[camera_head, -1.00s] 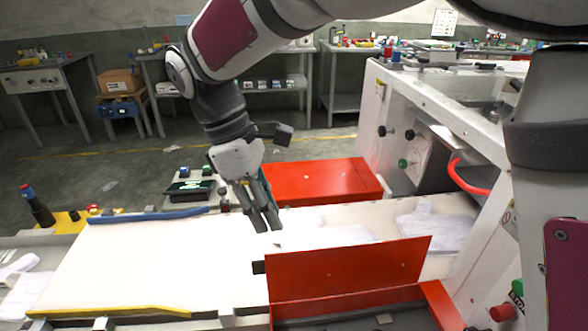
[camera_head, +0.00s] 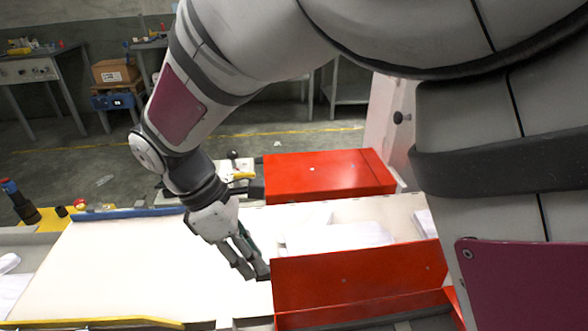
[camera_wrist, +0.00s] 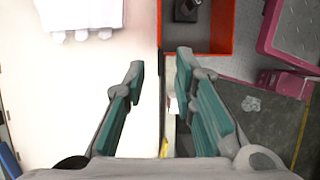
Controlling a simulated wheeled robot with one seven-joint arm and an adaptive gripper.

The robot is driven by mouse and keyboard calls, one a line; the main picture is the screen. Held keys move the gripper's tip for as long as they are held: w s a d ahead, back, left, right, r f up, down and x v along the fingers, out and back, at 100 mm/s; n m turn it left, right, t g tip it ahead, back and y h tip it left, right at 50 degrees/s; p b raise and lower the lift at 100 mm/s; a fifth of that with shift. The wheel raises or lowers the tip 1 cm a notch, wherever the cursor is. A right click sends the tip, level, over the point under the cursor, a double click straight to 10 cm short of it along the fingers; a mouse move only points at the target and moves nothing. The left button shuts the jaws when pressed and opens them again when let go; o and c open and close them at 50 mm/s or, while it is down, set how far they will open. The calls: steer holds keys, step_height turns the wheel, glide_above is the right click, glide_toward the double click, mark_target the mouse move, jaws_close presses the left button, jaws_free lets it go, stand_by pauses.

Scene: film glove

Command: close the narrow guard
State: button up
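A red guard panel (camera_head: 355,281) stands raised at the front edge of the white belt in the head view. In the wrist view, an open red-walled housing (camera_wrist: 232,28) with a dark object inside lies at the top. A second red guard (camera_head: 325,176) lies flat, lid down, across the belt. I cannot tell by width which one the task calls narrow. My gripper (camera_head: 251,270) is low at the left end of the raised panel. In the wrist view my gripper (camera_wrist: 160,66) has its fingers spread, nothing held, one over the belt and one near the housing edge. Contact is unclear.
The white belt (camera_head: 130,260) carries pale gloves (camera_head: 340,236) between the two guards. A yellow rail (camera_head: 100,322) runs along its front and a blue rail (camera_head: 125,213) along its back. My arm hides much of the white machine (camera_head: 385,115) at right.

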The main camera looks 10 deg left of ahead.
steer(key=shift+x, duration=1.95)
steer(key=shift+c, duration=0.6)
jaws_close()
